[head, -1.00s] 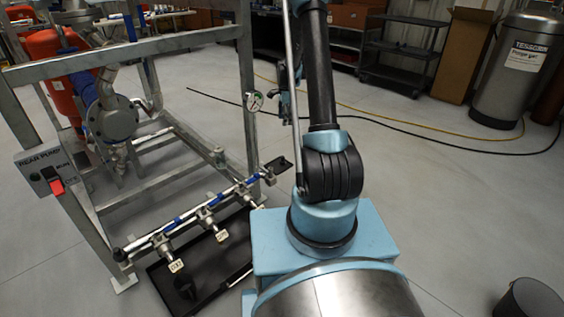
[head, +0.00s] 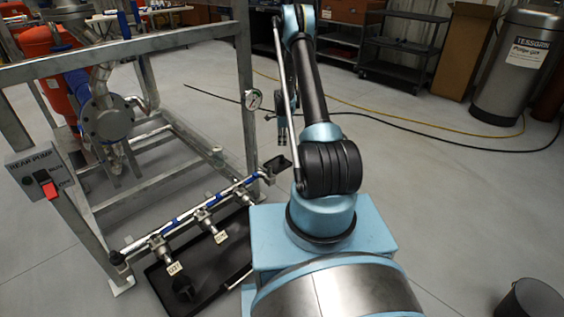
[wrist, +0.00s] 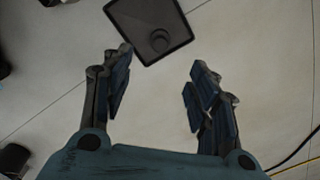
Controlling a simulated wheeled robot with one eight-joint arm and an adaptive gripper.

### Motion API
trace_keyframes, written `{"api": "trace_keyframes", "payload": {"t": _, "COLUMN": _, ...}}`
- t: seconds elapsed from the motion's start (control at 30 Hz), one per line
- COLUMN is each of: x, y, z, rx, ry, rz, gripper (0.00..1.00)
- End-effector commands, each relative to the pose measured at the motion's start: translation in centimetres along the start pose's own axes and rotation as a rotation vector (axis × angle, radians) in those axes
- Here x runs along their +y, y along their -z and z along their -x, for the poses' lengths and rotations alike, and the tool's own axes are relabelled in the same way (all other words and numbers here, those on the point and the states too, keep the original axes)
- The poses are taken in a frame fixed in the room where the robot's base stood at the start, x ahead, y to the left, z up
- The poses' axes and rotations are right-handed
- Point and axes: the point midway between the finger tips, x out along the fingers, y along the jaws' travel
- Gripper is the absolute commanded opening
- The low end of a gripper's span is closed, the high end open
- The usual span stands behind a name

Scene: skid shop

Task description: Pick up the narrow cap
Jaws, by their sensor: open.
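A dark round cap-like piece (wrist: 160,40) sits on a dark square tray (wrist: 128,14) at the top of the wrist view. I take it for the narrow cap, but its width is hard to judge. My gripper (wrist: 161,76) is open and empty, its blue-padded fingers spread apart. The piece lies beyond the fingertips, between their lines and nearer the left finger. In the head view a small black tray (head: 277,165) lies beside the metal frame, just below my gripper; no cap can be made out on it.
A valve manifold (head: 190,217) runs above a larger black tray (head: 222,262) holding a black piece (head: 184,287). Hoses cross the open floor on the right.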

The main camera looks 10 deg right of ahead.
Motion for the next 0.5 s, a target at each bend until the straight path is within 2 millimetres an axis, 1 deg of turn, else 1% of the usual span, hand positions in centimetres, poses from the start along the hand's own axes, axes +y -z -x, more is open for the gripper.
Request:
{"api": "trace_keyframes", "payload": {"t": 0.03, "x": 0.0, "y": 0.0, "z": -0.9, "rx": 0.000, "ry": 0.000, "rz": 0.000, "gripper": 0.54}}
{"api": "trace_keyframes", "payload": {"t": 0.3, "x": 0.0, "y": -0.1, "z": -5.0, "rx": 0.000, "ry": 0.000, "rz": 0.001, "gripper": 0.54}}
{"api": "trace_keyframes", "payload": {"t": 0.4, "x": 0.0, "y": -0.1, "z": -6.3, "rx": 0.000, "ry": 0.000, "rz": 0.002, "gripper": 0.54}}
{"api": "trace_keyframes", "payload": {"t": 0.5, "x": 0.0, "y": -0.1, "z": -7.1, "rx": 0.000, "ry": 0.000, "rz": 0.002, "gripper": 0.54}}
